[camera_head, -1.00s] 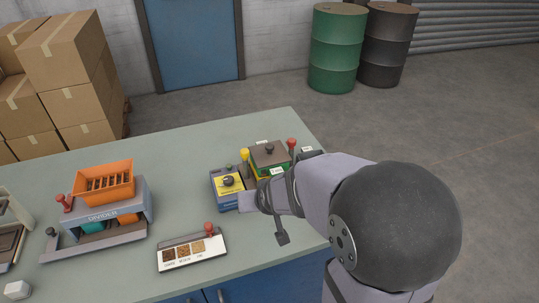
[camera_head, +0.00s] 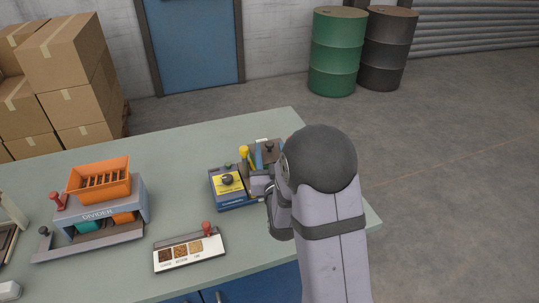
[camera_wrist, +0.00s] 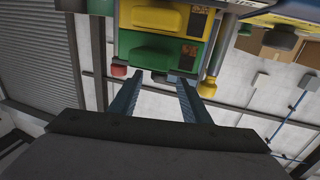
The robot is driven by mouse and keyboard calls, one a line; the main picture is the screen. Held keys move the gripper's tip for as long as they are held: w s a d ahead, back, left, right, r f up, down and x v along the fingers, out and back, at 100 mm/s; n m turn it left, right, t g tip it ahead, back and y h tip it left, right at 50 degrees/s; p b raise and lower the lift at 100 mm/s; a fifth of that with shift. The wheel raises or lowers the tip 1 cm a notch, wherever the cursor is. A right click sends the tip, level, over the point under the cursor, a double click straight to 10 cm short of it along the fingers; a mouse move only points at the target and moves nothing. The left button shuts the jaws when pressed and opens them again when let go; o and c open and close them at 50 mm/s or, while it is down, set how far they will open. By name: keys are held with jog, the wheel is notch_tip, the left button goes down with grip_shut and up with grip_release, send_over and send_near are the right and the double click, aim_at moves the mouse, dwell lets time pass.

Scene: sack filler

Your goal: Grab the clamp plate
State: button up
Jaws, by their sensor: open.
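The clamp plate (camera_head: 262,149) is a dark, flat plate with a black knob on top of a green-and-yellow unit near the back right of the bench. In the head view my arm hides much of it. In the wrist view, which looks upside down, the unit's green front (camera_wrist: 143,52) fills the top middle, and a dark knob (camera_wrist: 160,76) shows under it between my fingertips. My gripper (camera_wrist: 157,84) is open, with its two blue fingers apart and nothing held. I cannot tell whether the fingers touch the knob.
A yellow-topped lever (camera_head: 244,153) stands left of the plate, close to one finger in the wrist view. A blue-and-yellow box (camera_head: 231,189) with a black knob is at the left. A sample board (camera_head: 190,252) and an orange-hopper divider (camera_head: 100,208) stand further left. Bench between is clear.

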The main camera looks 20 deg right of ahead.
aim_at(269, 144)
jog(key=shift+w, duration=0.1)
jog(key=shift+w+d+p, duration=0.15)
jog(key=shift+w+p, duration=0.2)
jog(key=shift+w, duration=0.2)
jog(key=shift+w+d, duration=0.1)
jog(key=shift+w, duration=0.3)
jog(key=shift+w+d+r+p, duration=0.15)
jog(key=shift+w+r+p, duration=0.05)
jog(key=shift+w+p, duration=0.3)
jog(key=p+x, duration=0.1)
jog(key=x, duration=0.1)
jog(key=shift+w+d, duration=0.2)
jog(key=shift+w, duration=0.15)
jog(key=shift+w+d+p, duration=0.1)
jog(key=shift+w+p, duration=0.3)
jog(key=shift+w, duration=0.25)
grip_shut()
